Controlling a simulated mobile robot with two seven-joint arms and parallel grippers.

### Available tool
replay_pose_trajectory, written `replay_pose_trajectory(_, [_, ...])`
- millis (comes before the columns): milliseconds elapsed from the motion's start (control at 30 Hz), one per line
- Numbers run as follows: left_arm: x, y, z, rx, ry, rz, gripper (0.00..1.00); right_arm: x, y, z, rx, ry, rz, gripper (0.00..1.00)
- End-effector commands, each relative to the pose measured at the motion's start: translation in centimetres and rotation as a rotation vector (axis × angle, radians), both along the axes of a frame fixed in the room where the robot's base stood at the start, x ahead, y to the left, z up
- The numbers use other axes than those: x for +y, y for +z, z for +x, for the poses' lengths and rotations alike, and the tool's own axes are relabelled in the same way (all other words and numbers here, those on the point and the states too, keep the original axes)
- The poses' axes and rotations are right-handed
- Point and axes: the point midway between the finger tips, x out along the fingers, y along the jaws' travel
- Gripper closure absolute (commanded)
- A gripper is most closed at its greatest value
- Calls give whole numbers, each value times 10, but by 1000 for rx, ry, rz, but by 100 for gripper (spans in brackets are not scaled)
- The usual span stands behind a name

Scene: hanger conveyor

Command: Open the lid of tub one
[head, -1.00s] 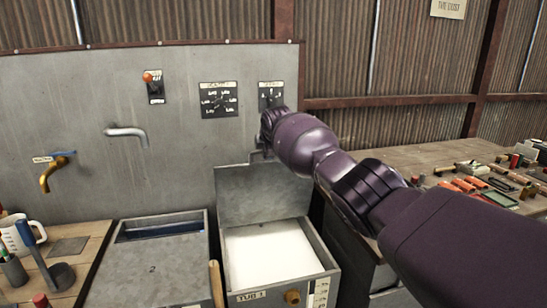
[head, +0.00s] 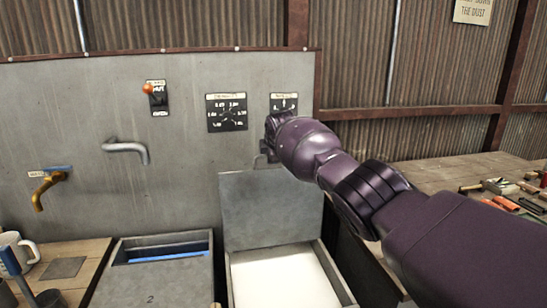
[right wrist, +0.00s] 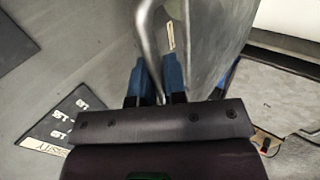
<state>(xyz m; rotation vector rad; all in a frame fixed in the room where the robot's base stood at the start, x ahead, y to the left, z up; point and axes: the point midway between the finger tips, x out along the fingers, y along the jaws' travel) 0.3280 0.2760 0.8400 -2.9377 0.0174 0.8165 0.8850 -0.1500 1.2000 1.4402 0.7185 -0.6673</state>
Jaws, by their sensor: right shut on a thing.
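Tub one, an open grey metal tub (head: 334,266) with a white filling, stands at the bottom centre of the head view. Its grey lid (head: 270,210) stands raised, nearly upright, at the back of the tub near the panel. My right gripper is hidden behind my purple arm in the head view, at the lid's top edge. In the right wrist view, my right gripper (right wrist: 160,75) has its blue fingers shut on the lid's bent metal handle (right wrist: 144,28), beside the lid (right wrist: 212,40). My left gripper is out of view.
A second tub (head: 150,285) marked 2 stands to the left, with a blue strip showing at its back. A grey panel (head: 80,120) with a tap, a pipe and dials rises behind. Wooden benches with tools flank both sides (head: 440,165).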

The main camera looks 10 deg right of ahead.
Motion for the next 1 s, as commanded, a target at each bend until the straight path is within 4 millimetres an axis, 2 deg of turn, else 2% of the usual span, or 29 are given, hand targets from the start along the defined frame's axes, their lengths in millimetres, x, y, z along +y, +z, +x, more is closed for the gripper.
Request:
replay_pose_trajectory(167, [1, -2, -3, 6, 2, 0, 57, 0, -1, 0, 3, -2, 3, 100])
replay_pose_trajectory(200, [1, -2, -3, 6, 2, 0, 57, 0, -1, 0, 3, -2, 3, 86])
replay_pose_trajectory(367, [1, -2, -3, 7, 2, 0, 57, 0, -1, 0, 2, -1, 2, 63])
replay_pose_trajectory(767, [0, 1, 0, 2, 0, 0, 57, 0, 2, -1, 0, 1, 1, 63])
replay_pose_trajectory(1000, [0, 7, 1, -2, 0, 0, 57, -1, 13, -8, -1, 1, 1, 63])
